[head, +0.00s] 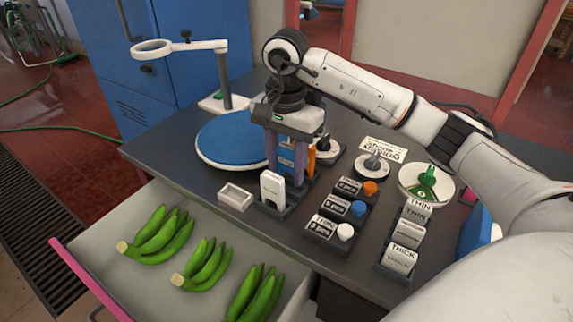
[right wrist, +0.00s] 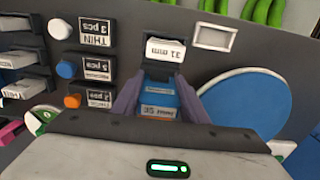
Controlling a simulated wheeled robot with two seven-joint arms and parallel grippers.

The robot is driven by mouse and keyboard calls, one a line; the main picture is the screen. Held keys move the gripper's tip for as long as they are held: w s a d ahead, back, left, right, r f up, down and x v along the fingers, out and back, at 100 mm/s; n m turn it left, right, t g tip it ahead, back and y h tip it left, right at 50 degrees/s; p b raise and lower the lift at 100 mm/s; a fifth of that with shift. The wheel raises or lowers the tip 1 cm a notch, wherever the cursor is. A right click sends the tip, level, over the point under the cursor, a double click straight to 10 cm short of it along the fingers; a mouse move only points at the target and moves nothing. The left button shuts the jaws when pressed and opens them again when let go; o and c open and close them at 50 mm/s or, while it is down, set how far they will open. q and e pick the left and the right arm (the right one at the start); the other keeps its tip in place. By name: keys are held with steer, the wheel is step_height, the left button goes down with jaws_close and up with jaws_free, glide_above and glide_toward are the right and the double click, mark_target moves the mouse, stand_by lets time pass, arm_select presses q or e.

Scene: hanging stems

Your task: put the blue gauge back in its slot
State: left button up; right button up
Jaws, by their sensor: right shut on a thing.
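My right gripper (head: 285,175) points down over the dark gauge rack (head: 287,207) and is shut on the blue gauge (head: 286,157). In the right wrist view the blue gauge (right wrist: 158,98) sits between the two fingers, with a label reading about 35 mm. A white gauge (head: 272,188), labelled 31 mm in the right wrist view (right wrist: 165,50), stands upright at the rack's near end. An orange piece (head: 311,160) shows just behind the right finger. The fingers hide the blue gauge's lower end, so I cannot tell whether it is in a slot. My left gripper is not in view.
A blue round plate (head: 222,140) and a small white tray (head: 235,194) lie left of the rack. Labelled blocks with coloured knobs (head: 335,207) stand to the right. An open drawer (head: 215,285) with green bananas (head: 157,235) is in front. A magnifier stand (head: 224,80) rises behind.

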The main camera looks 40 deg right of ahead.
steer(key=shift+f, duration=0.3)
steer(key=shift+f+b, duration=1.2)
steer(key=shift+f, duration=0.05)
steer(key=o, duration=1)
steer(key=shift+r, duration=0.1)
steer(key=shift+o, duration=0.2)
step_height(320, 180, up, 10)
steer(key=shift+r+p, duration=0.15)
steer(key=shift+p, duration=0.3)
